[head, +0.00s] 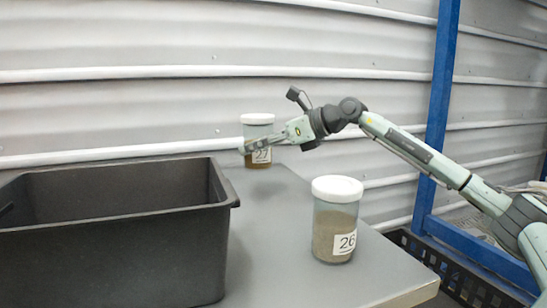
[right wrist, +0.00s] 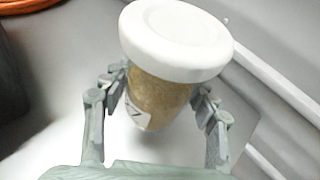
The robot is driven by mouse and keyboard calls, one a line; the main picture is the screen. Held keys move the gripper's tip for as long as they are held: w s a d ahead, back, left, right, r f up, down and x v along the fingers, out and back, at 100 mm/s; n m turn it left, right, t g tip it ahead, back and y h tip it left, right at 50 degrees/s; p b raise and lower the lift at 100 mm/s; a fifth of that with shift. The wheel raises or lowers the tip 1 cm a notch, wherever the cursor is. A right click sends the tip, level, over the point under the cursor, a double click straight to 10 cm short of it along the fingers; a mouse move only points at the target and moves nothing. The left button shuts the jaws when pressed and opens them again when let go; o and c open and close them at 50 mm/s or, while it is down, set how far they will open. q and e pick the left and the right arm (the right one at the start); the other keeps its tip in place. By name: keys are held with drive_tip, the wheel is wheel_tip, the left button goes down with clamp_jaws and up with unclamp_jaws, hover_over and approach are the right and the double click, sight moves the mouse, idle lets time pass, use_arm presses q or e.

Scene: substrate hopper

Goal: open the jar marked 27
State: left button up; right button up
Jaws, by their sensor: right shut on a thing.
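The jar marked 27 (head: 251,162) stands upright near the back of the grey table, with its white lid (head: 257,118) on. My right gripper (head: 246,146) reaches in from the right and is shut on the body of this jar, below the lid. In the right wrist view the two fingers (right wrist: 164,95) sit on either side of the jar's brownish body (right wrist: 160,97), and the white lid (right wrist: 175,38) is above them. A corner of its label shows there. My left gripper is not in view.
A jar marked 26 (head: 334,238) with a white lid stands nearer, at the table's right side. A large black bin (head: 112,255) fills the left. A black crate (head: 455,275) and a blue post (head: 436,110) are at the right. A corrugated wall is behind.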

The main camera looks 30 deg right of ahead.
drive_tip(key=a+r, duration=0.3)
drive_tip(key=a, duration=0.3)
drive_tip(key=shift+s+r, duration=0.25)
drive_tip(key=shift+r, duration=0.15)
drive_tip(key=o, duration=1)
drive_tip(key=c, duration=1.3)
drive_tip(key=shift+f, duration=0.1)
